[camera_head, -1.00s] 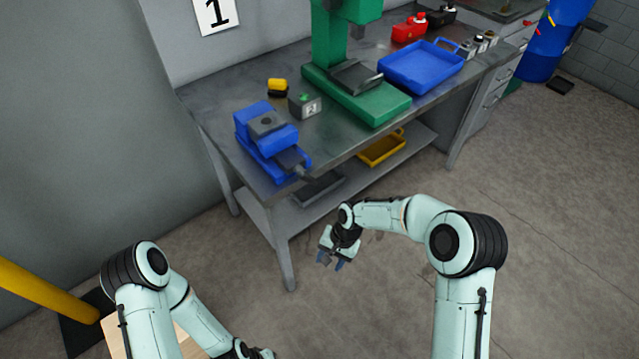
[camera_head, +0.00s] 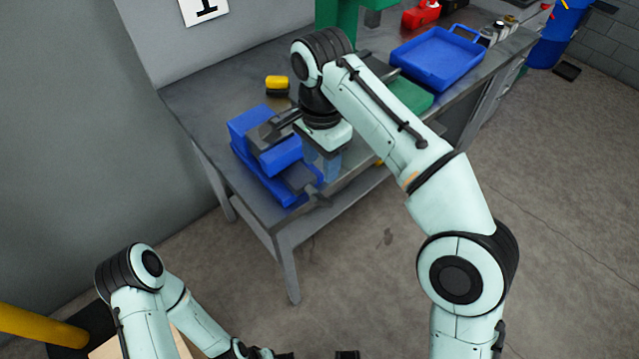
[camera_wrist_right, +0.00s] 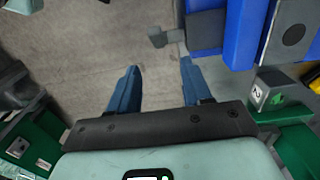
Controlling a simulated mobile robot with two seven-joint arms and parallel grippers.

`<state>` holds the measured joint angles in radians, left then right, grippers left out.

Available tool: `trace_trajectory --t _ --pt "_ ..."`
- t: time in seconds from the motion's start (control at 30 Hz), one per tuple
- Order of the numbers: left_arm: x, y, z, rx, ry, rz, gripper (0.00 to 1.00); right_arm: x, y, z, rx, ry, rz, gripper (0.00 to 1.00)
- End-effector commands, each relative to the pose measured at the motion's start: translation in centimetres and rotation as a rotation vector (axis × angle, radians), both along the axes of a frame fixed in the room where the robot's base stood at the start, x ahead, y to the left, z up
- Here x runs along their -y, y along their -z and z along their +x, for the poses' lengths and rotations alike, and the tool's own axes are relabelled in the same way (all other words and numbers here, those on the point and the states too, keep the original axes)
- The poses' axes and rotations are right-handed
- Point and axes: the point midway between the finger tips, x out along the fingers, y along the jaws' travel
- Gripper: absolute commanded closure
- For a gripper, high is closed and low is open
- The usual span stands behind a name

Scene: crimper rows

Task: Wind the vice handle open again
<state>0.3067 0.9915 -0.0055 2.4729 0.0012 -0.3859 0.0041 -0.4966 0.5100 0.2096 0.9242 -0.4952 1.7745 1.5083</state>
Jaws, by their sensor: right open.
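The blue vice (camera_head: 250,128) sits at the near left corner of the workbench, partly covered by my right gripper. Its dark handle (camera_head: 318,197) sticks out at the bench's front edge. In the right wrist view the vice (camera_wrist_right: 243,32) is at the upper right, and the grey handle (camera_wrist_right: 165,38) points left from it. My right gripper (camera_head: 322,172) is open, pointing down beside the vice. In the wrist view its fingertips (camera_wrist_right: 160,66) are apart with only floor between them; the handle shows just beyond. My left gripper (camera_head: 250,352) is cut off at the bottom edge.
The steel workbench (camera_head: 195,108) also bears a yellow-and-black item (camera_head: 277,84), a green press (camera_head: 338,14) and a blue tray (camera_head: 438,62). The floor before the bench is clear.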

Motion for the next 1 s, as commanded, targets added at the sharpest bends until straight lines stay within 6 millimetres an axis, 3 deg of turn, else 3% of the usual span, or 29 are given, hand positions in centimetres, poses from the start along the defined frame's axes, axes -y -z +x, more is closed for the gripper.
trace_trajectory --t 0.3,0.6,0.8,1.0 --pt "0.0 2.7 -0.5 -0.002 -0.002 0.001 0.57 0.1 6.1 -0.1 -0.005 -0.001 -0.003 0.51" --pt "-0.1 3.9 0.3 0.028 -0.009 0.006 0.57 0.1 11.5 -0.1 -0.004 -0.001 -0.001 0.51" --pt "-0.1 4.2 0.5 0.035 -0.01 0.006 0.57 0.1 12.9 0.0 -0.002 0.0 0.0 0.51" --pt "-0.1 4.2 0.5 0.036 -0.01 0.007 0.57 0.0 13.1 0.0 -0.001 -0.001 0.001 0.51"
